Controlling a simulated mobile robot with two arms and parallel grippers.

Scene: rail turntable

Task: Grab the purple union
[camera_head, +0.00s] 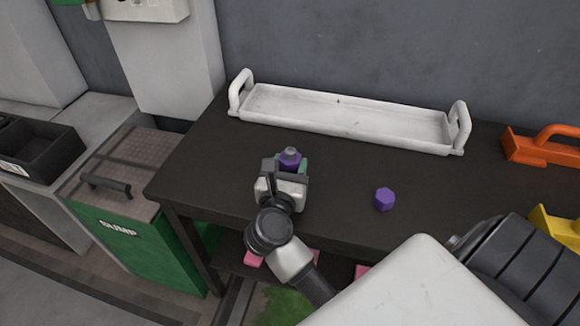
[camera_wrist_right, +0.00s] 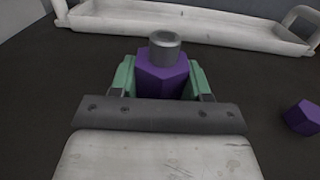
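A purple union with a grey metal stub on top (camera_wrist_right: 163,70) stands upright on the dark table, between the green fingertips of my right gripper (camera_wrist_right: 160,82). The fingers lie along its left and right sides and appear to touch it. In the head view the union (camera_head: 290,158) shows just beyond my right gripper (camera_head: 289,165). Its lower part is hidden by the gripper body. A second purple piece, a small hexagonal one (camera_head: 384,199), lies on the table to the right; it also shows at the right edge of the wrist view (camera_wrist_right: 302,118). My left gripper is not in view.
A long white tray with handles (camera_head: 350,140) stands along the back of the dark table (camera_head: 215,165). An orange tool-like object (camera_head: 540,150) and a yellow one (camera_head: 555,228) are at the right. A green sump box (camera_head: 135,245) stands left of the table.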

